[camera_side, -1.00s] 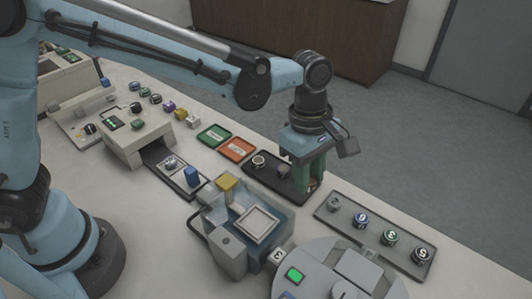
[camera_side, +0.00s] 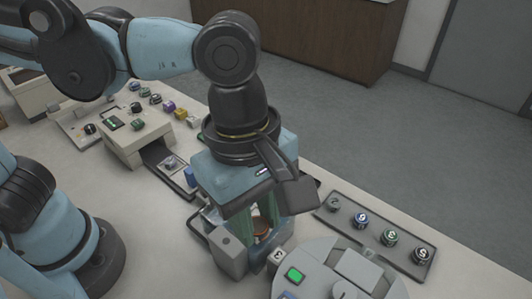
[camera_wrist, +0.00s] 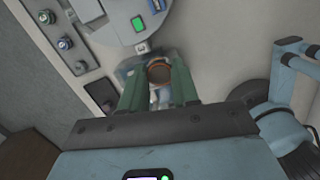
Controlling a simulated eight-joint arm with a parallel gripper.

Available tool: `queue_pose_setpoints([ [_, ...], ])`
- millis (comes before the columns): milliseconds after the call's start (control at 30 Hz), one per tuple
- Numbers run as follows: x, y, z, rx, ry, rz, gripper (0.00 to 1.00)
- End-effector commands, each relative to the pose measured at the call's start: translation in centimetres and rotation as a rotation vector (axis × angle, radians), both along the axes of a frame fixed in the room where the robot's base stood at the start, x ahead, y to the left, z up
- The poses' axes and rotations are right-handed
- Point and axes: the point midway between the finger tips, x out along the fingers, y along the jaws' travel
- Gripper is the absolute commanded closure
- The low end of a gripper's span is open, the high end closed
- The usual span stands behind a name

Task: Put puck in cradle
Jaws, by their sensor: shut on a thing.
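My gripper (camera_side: 262,222) has green fingers pointing down over the blue-grey press unit (camera_side: 232,256), which held a pale square cradle in the earlier side view. The fingers are shut on a round puck with a copper-brown rim (camera_wrist: 158,73), seen between them in the wrist view. In the side view the puck (camera_side: 262,228) shows low between the fingers, largely covered. The cradle itself is mostly hidden behind my gripper, so I cannot tell whether the puck touches it.
A dark tray (camera_side: 376,236) with several numbered pucks lies to the right. A round grey machine with a lit green button (camera_side: 295,274) stands at the front right. A beige control box (camera_side: 128,130) and a blue block (camera_side: 190,176) are to the left.

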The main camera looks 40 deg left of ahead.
Motion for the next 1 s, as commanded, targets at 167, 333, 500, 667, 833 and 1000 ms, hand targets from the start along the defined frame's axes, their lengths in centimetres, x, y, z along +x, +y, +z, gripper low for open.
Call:
queue_pose_setpoints([
  [167,-3.3,1.1,0.7,0.0,-0.001,0.003,0.99],
  [333,-4.6,1.6,0.9,-0.001,0.0,0.008,0.99],
  [500,-3.3,2.3,-0.1,-0.001,0.0,0.017,0.99],
  [667,-0.1,3.5,-2.1,-0.002,0.0,0.018,0.99],
  [833,3.2,4.7,-4.1,-0.001,0.0,0.017,0.99],
  [1000,5.4,5.5,-5.6,-0.001,0.001,0.012,0.99],
])
